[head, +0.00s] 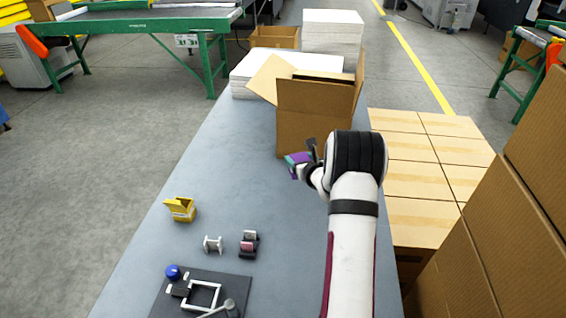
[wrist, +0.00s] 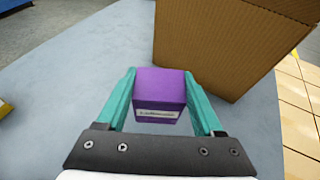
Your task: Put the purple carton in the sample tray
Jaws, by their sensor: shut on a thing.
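The purple carton (wrist: 160,85) is a small box with a white label on its near face, held between the two teal fingers of my gripper (wrist: 160,74). In the head view my gripper (head: 299,161) is over the table, just in front of the open cardboard box, and a bit of purple shows at its fingers. The height of the carton above the table is hard to tell. No thing is clearly recognisable as the sample tray. A dark flat mat or board (head: 232,284) with a white square frame lies at the table's near end; I cannot tell if it is the tray.
The open cardboard box (head: 305,110) stands close beyond my gripper, with white paper stacks (head: 245,85) behind. A yellow holder (head: 180,209), a white spool-like piece (head: 212,244) and a small dark-and-pink item (head: 248,243) stand nearer. Cartons (head: 415,180) line the right. The table's left middle is clear.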

